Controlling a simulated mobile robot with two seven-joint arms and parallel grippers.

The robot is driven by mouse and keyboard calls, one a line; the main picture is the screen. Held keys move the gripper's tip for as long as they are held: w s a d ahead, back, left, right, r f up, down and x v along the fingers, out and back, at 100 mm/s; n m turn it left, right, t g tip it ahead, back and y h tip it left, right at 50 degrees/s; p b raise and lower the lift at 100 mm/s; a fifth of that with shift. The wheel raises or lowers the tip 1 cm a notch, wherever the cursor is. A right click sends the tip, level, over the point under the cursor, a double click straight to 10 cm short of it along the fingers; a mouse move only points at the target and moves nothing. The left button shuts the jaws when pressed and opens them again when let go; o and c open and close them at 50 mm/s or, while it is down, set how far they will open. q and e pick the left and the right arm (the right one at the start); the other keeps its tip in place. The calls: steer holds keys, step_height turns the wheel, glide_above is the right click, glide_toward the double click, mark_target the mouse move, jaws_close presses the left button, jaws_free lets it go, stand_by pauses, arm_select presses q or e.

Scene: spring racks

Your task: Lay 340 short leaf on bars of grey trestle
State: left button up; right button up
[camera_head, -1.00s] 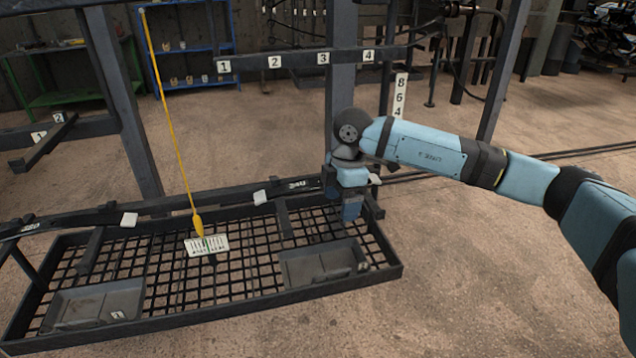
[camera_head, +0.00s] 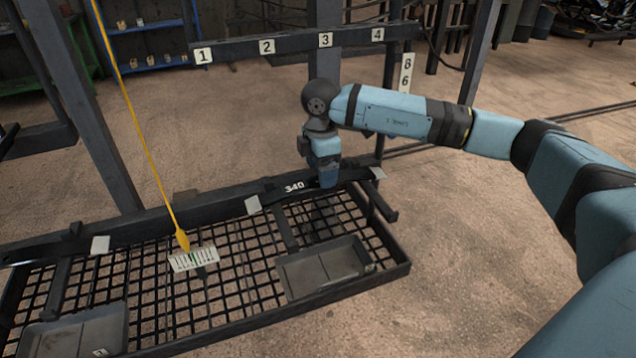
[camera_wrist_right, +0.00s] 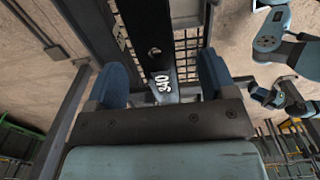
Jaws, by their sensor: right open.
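The 340 short leaf (camera_head: 296,190) is a dark, slightly curved bar with a white 340. It lies along the back of the low grid-floored frame, its right part beneath my right gripper (camera_head: 327,181). In the right wrist view the leaf (camera_wrist_right: 158,62) runs between the two blue fingers of my right gripper (camera_wrist_right: 172,80). The fingers are open, with a gap on each side of the leaf. The grey trestle cannot be picked out with certainty; a dark rack with bars numbered 1 to 4 (camera_head: 226,53) stands behind. My left gripper is not in view.
The low frame (camera_head: 408,268) has a grid floor and holds two shallow grey trays (camera_head: 326,268) (camera_head: 80,335). A yellow pointer (camera_head: 150,150) hangs over a small white scale (camera_head: 193,259). An upright label strip (camera_head: 405,72) stands right of the numbered bar. Concrete floor at right is clear.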

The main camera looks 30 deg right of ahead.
steer(key=f, duration=0.4)
steer(key=shift+w+f, duration=0.3)
steer(key=shift+r, duration=0.1)
jaws_close()
steer(key=shift+w+r, duration=0.1)
steer(key=shift+r, duration=1.55)
steer(key=s+a, duration=0.4)
steer(key=s, duration=1.3)
steer(key=shift+s, duration=0.3)
steer(key=shift+a+r, duration=0.1)
steer(key=c, duration=0.8)
jaws_free()
steer(key=c, duration=0.3)
steer(key=shift+c, duration=0.2)
